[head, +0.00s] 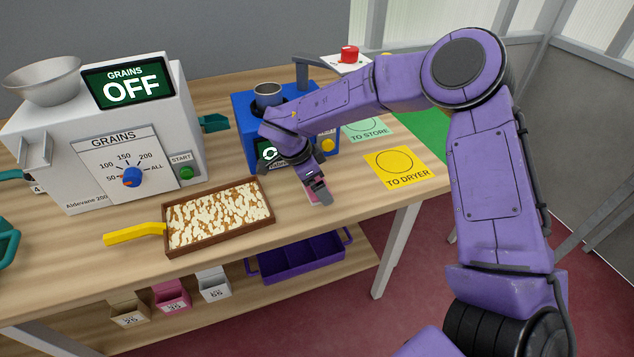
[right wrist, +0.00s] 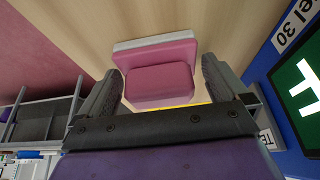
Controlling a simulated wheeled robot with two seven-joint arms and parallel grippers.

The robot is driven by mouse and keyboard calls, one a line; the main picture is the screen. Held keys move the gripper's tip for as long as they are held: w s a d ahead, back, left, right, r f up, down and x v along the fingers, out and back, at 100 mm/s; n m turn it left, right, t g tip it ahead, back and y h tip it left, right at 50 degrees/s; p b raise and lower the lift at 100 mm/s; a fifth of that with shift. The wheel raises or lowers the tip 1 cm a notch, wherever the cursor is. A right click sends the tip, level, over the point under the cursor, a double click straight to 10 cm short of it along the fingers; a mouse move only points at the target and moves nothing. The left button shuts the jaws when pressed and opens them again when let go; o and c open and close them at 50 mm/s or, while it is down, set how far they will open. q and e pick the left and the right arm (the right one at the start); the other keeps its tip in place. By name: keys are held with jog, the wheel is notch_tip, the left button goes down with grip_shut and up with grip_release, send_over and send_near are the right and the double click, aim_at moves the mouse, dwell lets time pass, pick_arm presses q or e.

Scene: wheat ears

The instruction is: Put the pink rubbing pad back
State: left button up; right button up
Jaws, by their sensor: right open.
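The pink rubbing pad (right wrist: 160,82) shows in the right wrist view, with a raised pink block and a pale grey strip along its far edge. It appears to rest on the wooden table. My right gripper (right wrist: 160,90) is open, with one finger on each side of the pad and a small gap at each side. In the head view my right gripper (head: 318,192) is low over the table, in front of the blue machine, and hides most of the pad (head: 313,198). My left gripper is not in view.
A wooden tray (head: 167,232) of grains with a yellow handle lies left of my gripper. A blue machine (head: 243,115) stands behind it. A white grain counter (head: 60,125) stands at left; a purple bin (head: 300,265) sits below.

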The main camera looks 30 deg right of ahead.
jog(key=b+v, duration=0.1)
jog(key=v, duration=1.1)
